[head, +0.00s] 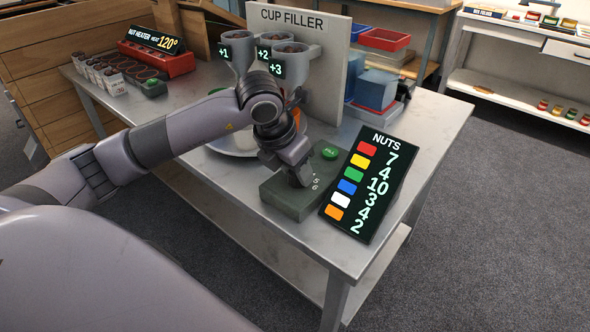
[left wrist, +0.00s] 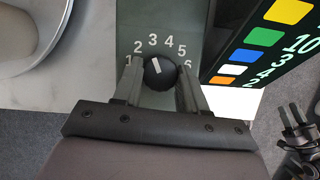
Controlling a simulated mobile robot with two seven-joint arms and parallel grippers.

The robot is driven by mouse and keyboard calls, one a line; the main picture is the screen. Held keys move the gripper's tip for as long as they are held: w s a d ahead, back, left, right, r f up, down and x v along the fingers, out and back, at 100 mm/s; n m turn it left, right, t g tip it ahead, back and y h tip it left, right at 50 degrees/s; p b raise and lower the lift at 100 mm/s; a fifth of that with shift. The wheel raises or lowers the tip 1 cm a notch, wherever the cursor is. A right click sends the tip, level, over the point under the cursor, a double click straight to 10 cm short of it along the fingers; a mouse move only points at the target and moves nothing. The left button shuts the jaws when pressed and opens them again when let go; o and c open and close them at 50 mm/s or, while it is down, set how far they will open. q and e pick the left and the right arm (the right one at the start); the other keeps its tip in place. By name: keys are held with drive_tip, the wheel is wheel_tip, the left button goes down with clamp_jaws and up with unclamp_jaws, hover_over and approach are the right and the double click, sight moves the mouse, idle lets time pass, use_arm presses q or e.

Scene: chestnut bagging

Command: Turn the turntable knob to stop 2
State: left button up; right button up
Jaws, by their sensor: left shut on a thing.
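The turntable knob (left wrist: 160,73) is a round black dial on a dark green-grey control box (head: 291,200), with stops 1 to 6 in an arc around it. Its white pointer mark points up and slightly left, toward 3. My left gripper (left wrist: 158,80) is shut on the knob, one finger on each side. In the head view the left gripper (head: 300,178) comes down onto the box and hides the knob. The turntable (head: 232,150), a pale round plate, sits behind my left arm and is partly hidden. Its rim also shows in the left wrist view (left wrist: 62,30).
A green button (head: 330,153) is on the box. The tilted NUTS board (head: 367,187) stands close on its right. The cup filler (head: 322,60) with its hoppers stands behind. A dark gripper-like part (left wrist: 300,135), perhaps mine, shows at the lower right of the left wrist view.

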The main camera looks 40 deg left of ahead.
sight(290, 193)
use_arm(q)
drive_tip(key=shift+d+n+y+b, duration=0.1)
drive_tip(key=shift+n+y+b, duration=0.45)
drive_tip(key=shift+n, duration=1.25)
drive_tip(key=shift+r, duration=0.1)
drive_tip(key=o, duration=1.1)
drive_tip(key=shift+c, duration=0.2)
drive_tip(key=p+v, duration=0.1)
drive_tip(key=v, duration=0.6)
drive_tip(key=shift+s+d, duration=0.1)
